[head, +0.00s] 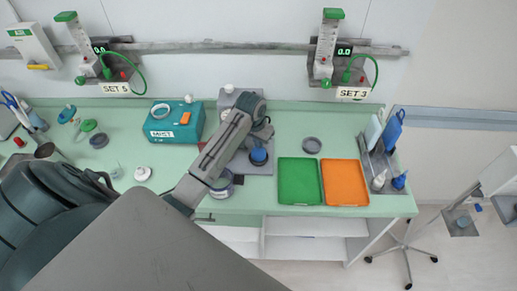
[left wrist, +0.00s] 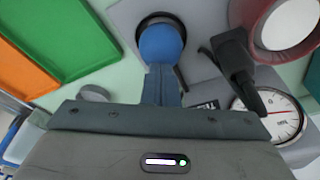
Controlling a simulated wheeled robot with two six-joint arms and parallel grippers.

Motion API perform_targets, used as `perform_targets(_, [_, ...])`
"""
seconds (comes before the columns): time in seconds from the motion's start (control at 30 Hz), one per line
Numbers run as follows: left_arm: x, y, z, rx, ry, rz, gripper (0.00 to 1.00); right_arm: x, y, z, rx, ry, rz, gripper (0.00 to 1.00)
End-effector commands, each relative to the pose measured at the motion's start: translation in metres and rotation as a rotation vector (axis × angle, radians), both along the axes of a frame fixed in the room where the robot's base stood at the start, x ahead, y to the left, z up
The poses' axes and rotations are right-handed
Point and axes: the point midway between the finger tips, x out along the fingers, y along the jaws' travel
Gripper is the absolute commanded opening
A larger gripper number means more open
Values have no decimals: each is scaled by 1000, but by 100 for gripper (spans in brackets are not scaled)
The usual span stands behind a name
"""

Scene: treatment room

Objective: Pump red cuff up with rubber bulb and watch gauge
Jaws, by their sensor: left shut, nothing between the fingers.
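The blue rubber bulb (head: 259,157) sits in a dark ring on a grey plate on the green counter, and it also shows in the left wrist view (left wrist: 162,45). My left gripper (head: 263,131) is over the plate near the bulb. In the left wrist view its closed fingers (left wrist: 161,75) overlap the bulb's lower edge; I cannot tell whether they touch it. The red cuff (left wrist: 257,32) surrounds a white cylinder. The gauge (left wrist: 272,115) has a white dial and red needle, partly hidden by a dark part. My right gripper is not in view.
A green tray (head: 298,182) and an orange tray (head: 345,183) lie right of the plate. A teal box (head: 174,123) stands left of it. A grey rack (head: 376,164) with bottles stands at the right end. Small items crowd the left counter.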

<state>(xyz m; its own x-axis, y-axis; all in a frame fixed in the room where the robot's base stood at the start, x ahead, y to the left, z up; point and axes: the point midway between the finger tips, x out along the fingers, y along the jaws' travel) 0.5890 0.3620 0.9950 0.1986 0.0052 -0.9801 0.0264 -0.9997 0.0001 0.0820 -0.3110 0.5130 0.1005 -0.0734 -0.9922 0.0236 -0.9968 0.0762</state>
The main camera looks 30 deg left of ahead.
Motion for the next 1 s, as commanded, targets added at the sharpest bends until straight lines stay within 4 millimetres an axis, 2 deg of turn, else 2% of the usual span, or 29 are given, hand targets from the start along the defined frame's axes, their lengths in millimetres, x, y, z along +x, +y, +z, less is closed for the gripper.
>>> perform_targets(0.5, [0, 0, -24, 0, 0, 0, 0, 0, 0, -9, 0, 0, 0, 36])
perform_targets(1.0, [0, 0, -1, -1, 1, 0, 0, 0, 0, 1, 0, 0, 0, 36])
